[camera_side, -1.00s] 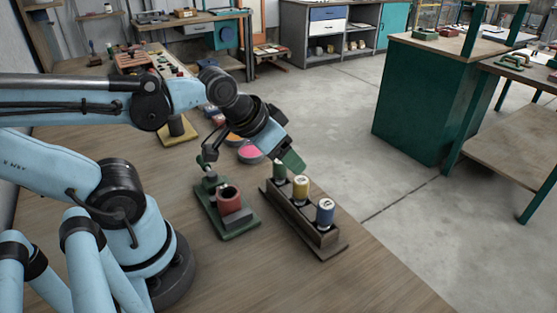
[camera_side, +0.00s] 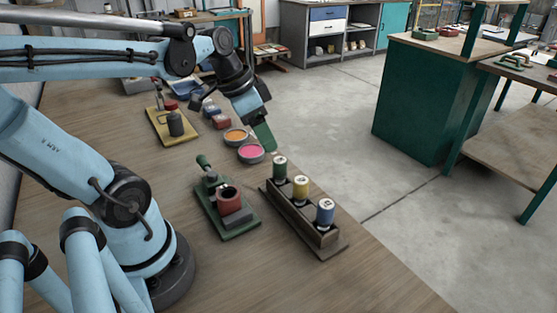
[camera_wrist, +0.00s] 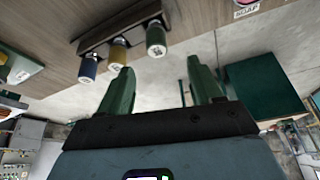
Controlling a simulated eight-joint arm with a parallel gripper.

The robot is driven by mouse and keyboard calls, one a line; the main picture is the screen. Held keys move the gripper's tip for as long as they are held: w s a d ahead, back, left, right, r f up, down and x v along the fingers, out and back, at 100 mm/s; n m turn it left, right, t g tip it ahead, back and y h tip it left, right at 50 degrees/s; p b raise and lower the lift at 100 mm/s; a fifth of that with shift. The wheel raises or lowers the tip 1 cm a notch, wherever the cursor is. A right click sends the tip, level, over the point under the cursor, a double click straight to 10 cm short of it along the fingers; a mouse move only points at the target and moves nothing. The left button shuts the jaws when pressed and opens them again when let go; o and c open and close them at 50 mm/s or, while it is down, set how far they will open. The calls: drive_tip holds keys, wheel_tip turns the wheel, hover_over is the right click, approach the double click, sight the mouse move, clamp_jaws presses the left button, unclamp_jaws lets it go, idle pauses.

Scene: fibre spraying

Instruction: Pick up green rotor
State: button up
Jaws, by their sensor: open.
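The green rotor (camera_side: 280,168) is a small upright cylinder with a pale top. It stands at the far end of a dark wooden rack (camera_side: 318,236), beside the yellow rotor (camera_side: 301,187) and the blue rotor (camera_side: 325,211). The green rotor also shows in the wrist view (camera_wrist: 156,38), ahead of the fingertips. My gripper (camera_side: 266,143) hangs above and beyond the rack, apart from the green rotor. In the wrist view its two green fingers (camera_wrist: 160,85) are spread with nothing between them.
A yellow-based stand (camera_side: 172,128) is farther back. The table's front is clear.

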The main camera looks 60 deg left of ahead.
sight(277, 161)
drive_tip(key=x, duration=0.5)
drive_tip(key=shift+f, duration=0.15)
drive_tip(key=shift+d+x, duration=0.2)
drive_tip(key=shift+x, duration=2.5)
drive_tip(key=shift+s, duration=0.15)
clamp_jaws()
drive_tip(key=shift+d+r, duration=0.1)
drive_tip(key=shift+r, duration=4.75)
drive_tip(key=w+d+r+n+y, duration=0.1)
drive_tip(key=d+r+n, duration=0.2)
drive_tip(key=d, duration=0.2)
drive_tip(key=shift+d, duration=0.4)
